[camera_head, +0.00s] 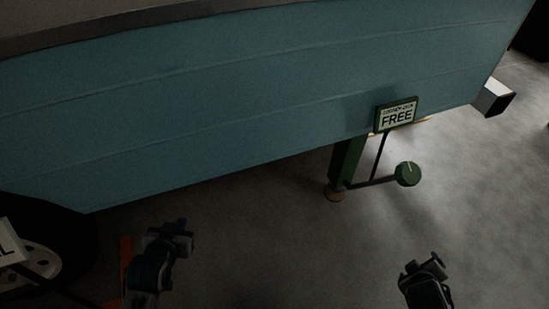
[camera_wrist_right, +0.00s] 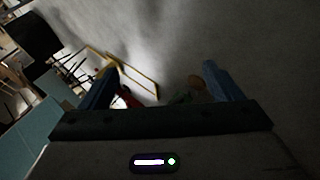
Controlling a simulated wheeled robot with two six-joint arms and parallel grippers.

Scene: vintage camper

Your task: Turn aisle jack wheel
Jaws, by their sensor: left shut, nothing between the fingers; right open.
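The jack wheel is a small dark green disc (camera_head: 407,174) with a pale line on its face, in the head view right of centre. A thin rod joins it to a green jack post (camera_head: 347,160) under the camper's lower edge. My right gripper (camera_head: 424,262) is open, below and slightly right of the wheel in the picture and apart from it. The right wrist view shows its two spread blue fingers; a small green shape (camera_wrist_right: 180,98), perhaps part of the jack, lies beyond them. My left gripper (camera_head: 180,232) is shut and empty at lower left, far from the wheel.
A sign reading FREE (camera_head: 397,116) stands on a thin stem above the wheel. The blue-green camper side (camera_head: 200,110) fills the upper left. A tyre and another sign (camera_head: 10,242) are at far left. A yellow frame (camera_wrist_right: 140,78) shows in the right wrist view. Grey floor around the wheel is clear.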

